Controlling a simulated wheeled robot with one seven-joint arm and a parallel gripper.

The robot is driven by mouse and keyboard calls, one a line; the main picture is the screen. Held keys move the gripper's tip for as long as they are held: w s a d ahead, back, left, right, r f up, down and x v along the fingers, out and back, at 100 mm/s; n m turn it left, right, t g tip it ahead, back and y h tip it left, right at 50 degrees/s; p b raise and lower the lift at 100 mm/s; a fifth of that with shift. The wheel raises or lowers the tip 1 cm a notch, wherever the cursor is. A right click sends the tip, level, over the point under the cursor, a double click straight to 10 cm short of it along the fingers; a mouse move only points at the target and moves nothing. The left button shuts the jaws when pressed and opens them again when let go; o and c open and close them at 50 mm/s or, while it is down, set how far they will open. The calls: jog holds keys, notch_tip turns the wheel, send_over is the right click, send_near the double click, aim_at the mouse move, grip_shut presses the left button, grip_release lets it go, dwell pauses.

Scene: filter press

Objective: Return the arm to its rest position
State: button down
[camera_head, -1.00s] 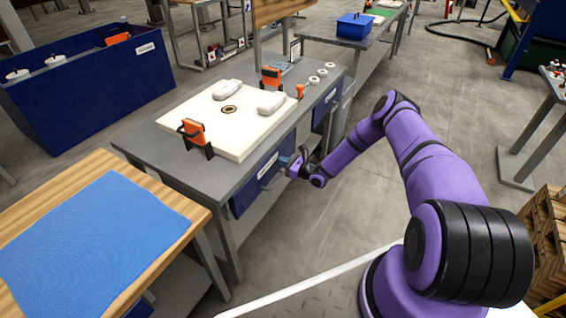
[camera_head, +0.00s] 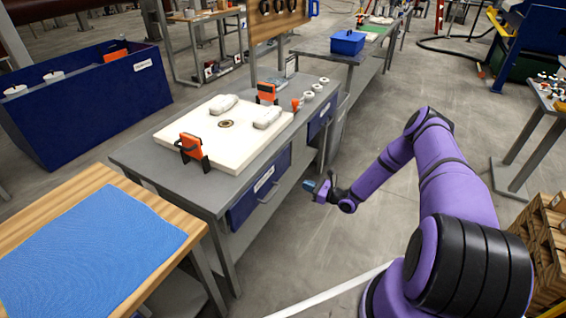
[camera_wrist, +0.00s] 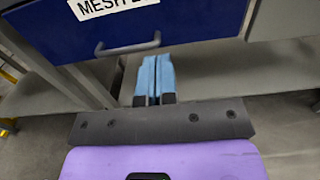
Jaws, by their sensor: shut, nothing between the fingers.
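My purple arm reaches over the floor on the right in the head view, with its elbow raised and bent. My gripper (camera_head: 311,187) hangs in the air to the right of the grey workbench (camera_head: 190,203), apart from the blue drawer (camera_head: 262,182). In the wrist view the blue fingers of my gripper (camera_wrist: 153,76) lie side by side, shut and empty. The blue drawer (camera_wrist: 190,28) with a handle and a label, partly cut off and starting "MESH", shows beyond the fingers. The drawer looks closed.
A white slab (camera_head: 235,143) with orange clamps (camera_head: 190,147) lies on the workbench. A wooden table with a blue mesh sheet (camera_head: 90,250) is at the lower left. A blue bin (camera_head: 90,105) stands at the upper left. Wooden crates (camera_head: 545,230) stand at the right. Floor between is clear.

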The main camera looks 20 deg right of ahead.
jog(key=a+r+n+g+y, duration=0.1)
jog(key=a+r+n+g, duration=0.2)
jog(key=r, duration=0.5)
jog(key=a+r+n+g+y, duration=0.1)
jog(key=r+n+g, duration=0.2)
jog(key=r+n, duration=0.3)
jog(key=a+r+n+g+y, duration=0.1)
jog(key=a+r+n+g, duration=0.15)
jog(key=r, duration=0.65)
jog(key=s+a+r+n+g+h, duration=0.2)
jog(key=s+r+n+g, duration=0.15)
jog(key=r, duration=0.55)
jog(key=s+a+r+n+g+h, duration=0.25)
jog(key=s+r+n, duration=0.2)
jog(key=r, duration=0.55)
jog(key=s+a+r+n+t+h, duration=0.25)
jog(key=s+r+n+h, duration=0.3)
jog(key=s+r, duration=0.95)
jog(key=s+d+r+n+t+h, duration=0.1)
jog(key=s+r+h, duration=0.1)
jog(key=s, duration=0.6)
jog(key=s+d+r+n+t+h, duration=0.1)
jog(key=s+r+n+t+h, duration=0.1)
jog(key=s, duration=0.7)
jog(key=shift+s+d+r, duration=0.15)
jog(key=shift+d+r, duration=0.1)
jog(key=shift+d, duration=0.1)
